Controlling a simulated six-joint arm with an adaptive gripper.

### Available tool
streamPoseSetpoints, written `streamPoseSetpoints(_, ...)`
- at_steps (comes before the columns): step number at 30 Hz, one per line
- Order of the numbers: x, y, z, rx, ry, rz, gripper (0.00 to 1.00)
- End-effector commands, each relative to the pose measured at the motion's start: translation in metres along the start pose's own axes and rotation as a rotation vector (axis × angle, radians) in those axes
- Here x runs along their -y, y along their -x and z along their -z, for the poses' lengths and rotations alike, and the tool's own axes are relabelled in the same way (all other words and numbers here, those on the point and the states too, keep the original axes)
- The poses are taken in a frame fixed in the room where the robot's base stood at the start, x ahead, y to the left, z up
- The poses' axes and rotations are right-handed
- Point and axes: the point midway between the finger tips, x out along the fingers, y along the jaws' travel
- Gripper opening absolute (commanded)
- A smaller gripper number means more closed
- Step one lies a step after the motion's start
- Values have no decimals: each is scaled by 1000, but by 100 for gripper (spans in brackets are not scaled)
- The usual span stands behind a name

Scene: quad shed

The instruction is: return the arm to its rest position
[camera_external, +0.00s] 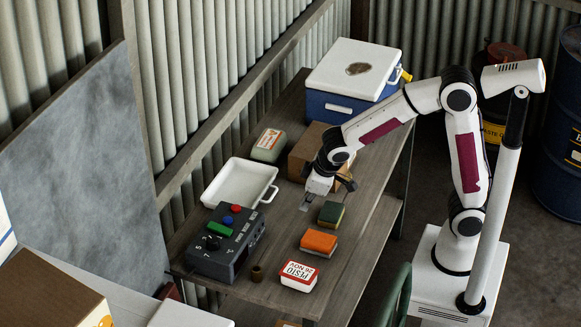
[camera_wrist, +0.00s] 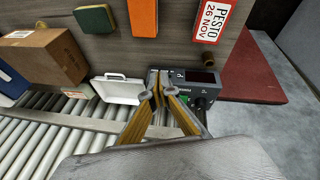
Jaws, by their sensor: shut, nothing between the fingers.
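My gripper (camera_external: 305,207) hangs over the wooden table, at the end of my white arm with magenta panels. It is left of a green and yellow sponge (camera_external: 331,214) and right of a white tray (camera_external: 240,184). In the wrist view my gripper (camera_wrist: 158,75) has its fingertips close together with nothing between them. The wrist view also shows the tray (camera_wrist: 120,88) and the sponge (camera_wrist: 95,19). I cannot tell how far the fingertips are above the tabletop.
A cardboard box (camera_external: 304,150) and a blue cooler (camera_external: 344,104) stand behind my gripper. In front are an orange sponge (camera_external: 319,243), a pesto container (camera_external: 299,276), and a dark control box (camera_external: 222,250) with coloured buttons. A corrugated wall (camera_external: 185,75) lines the left side.

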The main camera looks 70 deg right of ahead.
Motion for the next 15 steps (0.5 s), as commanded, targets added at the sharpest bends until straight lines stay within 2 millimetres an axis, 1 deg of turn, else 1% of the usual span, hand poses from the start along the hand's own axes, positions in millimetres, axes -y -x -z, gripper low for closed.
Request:
streamPoseSetpoints(1, -5, 9, -10, 9, -1, 2, 0)
streamPoseSetpoints(6, -16, 32, -42, 46, 2, 18, 0)
streamPoseSetpoints(15, -28, 70, -94, 78, -13, 58, 0)
